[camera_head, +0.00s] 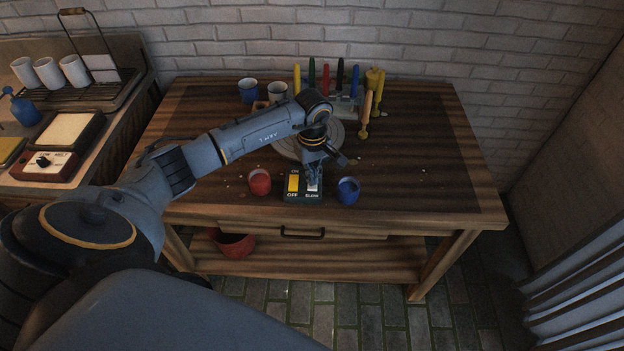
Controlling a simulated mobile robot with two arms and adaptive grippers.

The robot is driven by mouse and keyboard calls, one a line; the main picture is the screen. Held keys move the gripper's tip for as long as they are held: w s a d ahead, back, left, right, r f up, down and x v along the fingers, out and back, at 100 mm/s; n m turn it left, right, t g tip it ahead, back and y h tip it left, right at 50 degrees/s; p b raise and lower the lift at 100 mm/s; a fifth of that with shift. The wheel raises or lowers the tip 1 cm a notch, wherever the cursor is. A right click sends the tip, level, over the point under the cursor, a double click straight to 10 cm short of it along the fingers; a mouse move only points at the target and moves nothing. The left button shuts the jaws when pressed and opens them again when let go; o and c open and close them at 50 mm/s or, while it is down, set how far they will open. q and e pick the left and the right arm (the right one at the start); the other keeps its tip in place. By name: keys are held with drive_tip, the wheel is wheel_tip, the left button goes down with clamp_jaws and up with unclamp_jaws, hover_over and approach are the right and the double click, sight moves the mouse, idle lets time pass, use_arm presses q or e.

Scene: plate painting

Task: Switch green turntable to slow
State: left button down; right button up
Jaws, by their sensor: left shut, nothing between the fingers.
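The round grey turntable (283,146) lies on the wooden table, partly hidden behind my left arm. In front of it is a dark green switch box (303,198) with a yellow switch on its left, a pale switch on its right, and the labels ON, OFF and SLOW. My left gripper (314,184) is shut and points down at the pale switch above the SLOW label. It covers part of that switch, so I cannot tell whether it touches it or how the switch is set. My right gripper is not in view.
A red cup (260,182) stands left of the box and a blue cup (348,190) right of it, both close. Several coloured upright tools and mugs (278,91) stand at the back. The table's right side (440,160) is clear. A side counter with a knob box (45,165) is at left.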

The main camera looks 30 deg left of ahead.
sight(313, 187)
use_arm(q)
drive_tip(key=shift+s+f+b, duration=0.1)
drive_tip(key=shift+f+b, duration=0.95)
drive_tip(key=shift+f, duration=0.05)
idle(0.4)
drive_tip(key=shift+r, duration=0.1)
drive_tip(key=shift+r+p, duration=0.55)
drive_tip(key=shift+r, duration=0.15)
drive_tip(key=shift+r+p, duration=1.35)
drive_tip(key=shift+r, duration=1.4)
drive_tip(key=shift+d, duration=0.1)
